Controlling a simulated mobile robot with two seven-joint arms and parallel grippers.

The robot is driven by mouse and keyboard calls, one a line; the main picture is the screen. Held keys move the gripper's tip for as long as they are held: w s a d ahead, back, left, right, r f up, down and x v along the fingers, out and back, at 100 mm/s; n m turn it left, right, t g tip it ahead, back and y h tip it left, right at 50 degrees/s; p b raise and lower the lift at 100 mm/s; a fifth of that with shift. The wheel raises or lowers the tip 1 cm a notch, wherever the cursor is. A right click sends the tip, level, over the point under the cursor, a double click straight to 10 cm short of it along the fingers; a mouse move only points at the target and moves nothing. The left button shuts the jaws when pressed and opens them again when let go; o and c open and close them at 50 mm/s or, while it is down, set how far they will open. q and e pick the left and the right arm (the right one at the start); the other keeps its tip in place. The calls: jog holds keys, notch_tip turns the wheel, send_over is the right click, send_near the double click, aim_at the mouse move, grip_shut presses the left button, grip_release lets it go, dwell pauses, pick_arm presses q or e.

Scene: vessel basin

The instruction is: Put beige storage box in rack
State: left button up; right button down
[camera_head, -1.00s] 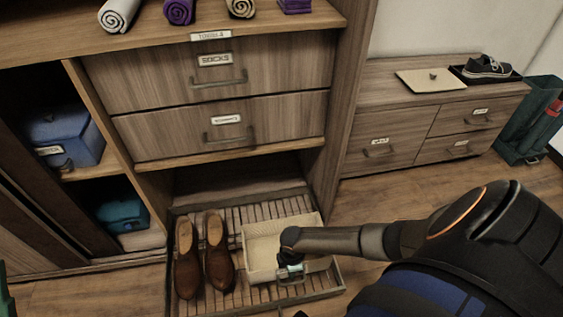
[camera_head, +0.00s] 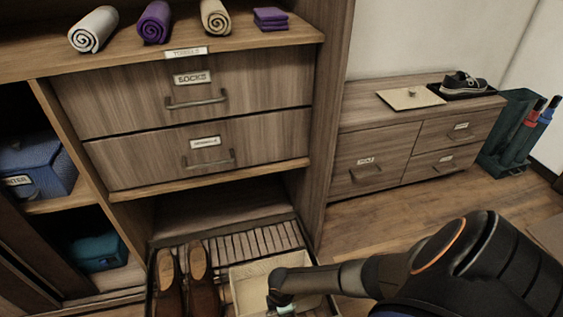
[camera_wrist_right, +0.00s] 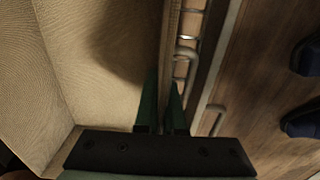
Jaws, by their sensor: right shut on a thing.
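The beige storage box (camera_head: 248,282) is an open, light tray at the bottom of the head view. It lies over the right part of the slatted pull-out rack (camera_head: 262,240), to the right of the brown shoes; whether it rests on the slats is unclear. My right gripper (camera_head: 284,300) is at the box's right side. In the right wrist view, its fingers (camera_wrist_right: 162,100) are shut on the box's wall, and the box's bare inside (camera_wrist_right: 95,50) fills the left. The box's front is cut off in the head view. My left gripper is out of view.
Brown shoes (camera_head: 185,285) stand on the rack's left part. Drawers (camera_head: 200,150) with handles are above it. A blue box (camera_head: 38,165) and a teal box (camera_head: 95,252) sit in the left shelves. A low cabinet (camera_head: 400,145) stands right, with open floor before it.

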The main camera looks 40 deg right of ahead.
jog(key=c, duration=1)
grip_release()
